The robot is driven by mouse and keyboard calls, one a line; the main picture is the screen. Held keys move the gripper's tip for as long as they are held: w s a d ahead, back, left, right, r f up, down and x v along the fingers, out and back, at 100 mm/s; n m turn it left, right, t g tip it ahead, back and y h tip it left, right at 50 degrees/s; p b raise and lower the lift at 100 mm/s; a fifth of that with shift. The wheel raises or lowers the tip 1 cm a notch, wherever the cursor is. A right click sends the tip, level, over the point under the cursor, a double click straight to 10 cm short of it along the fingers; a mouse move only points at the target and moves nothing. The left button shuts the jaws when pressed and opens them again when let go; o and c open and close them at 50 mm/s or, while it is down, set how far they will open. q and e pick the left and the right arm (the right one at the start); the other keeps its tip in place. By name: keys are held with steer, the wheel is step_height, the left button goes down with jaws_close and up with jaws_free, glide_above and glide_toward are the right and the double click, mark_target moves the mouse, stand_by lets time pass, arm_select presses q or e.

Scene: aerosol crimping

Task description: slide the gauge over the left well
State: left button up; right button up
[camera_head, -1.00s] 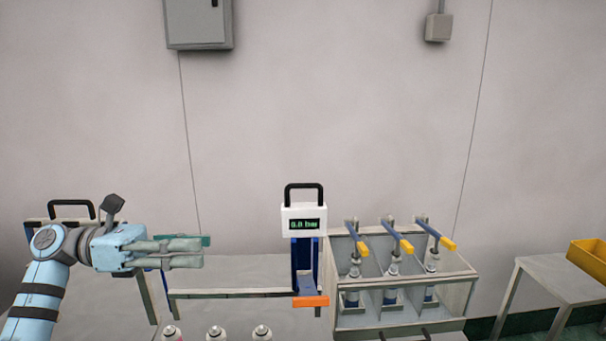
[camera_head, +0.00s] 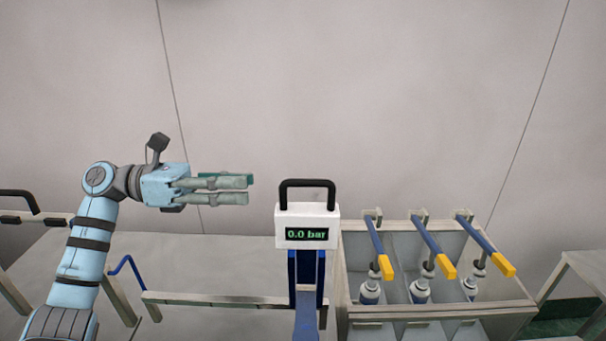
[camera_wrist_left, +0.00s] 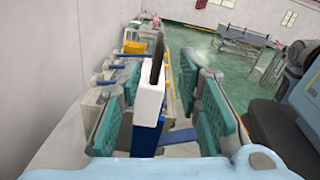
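The gauge (camera_head: 307,224) is a white box with a black handle and a display reading 0.0 bar, on a blue upright left of the rack. It also shows in the left wrist view (camera_wrist_left: 150,101), in line with the gap between my fingers. My left gripper (camera_head: 250,190) is open and empty, left of the gauge and apart from it in the head view. The left well (camera_head: 366,323) is the rack's leftmost bay, with a white-topped can (camera_head: 369,292) under a yellow-tipped blue lever (camera_head: 377,249). My right gripper is not in view.
The rack (camera_head: 440,311) has two more bays with cans and levers to the right. A low rail (camera_head: 215,299) crosses the bench left of the gauge. A blue bent handle (camera_head: 127,265) stands near my left arm. A side table (camera_head: 590,275) stands at far right.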

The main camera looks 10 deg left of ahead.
mark_target(287, 184)
arm_select(q)
steer(key=p+x, duration=0.3)
steer(key=x, duration=0.8)
steer(key=shift+w+d, duration=0.1)
steer(key=shift+w, duration=0.15)
steer(key=shift+s+d+r, duration=0.1)
steer(key=shift+s, duration=0.2)
steer(key=shift+w, duration=0.1)
jaws_close()
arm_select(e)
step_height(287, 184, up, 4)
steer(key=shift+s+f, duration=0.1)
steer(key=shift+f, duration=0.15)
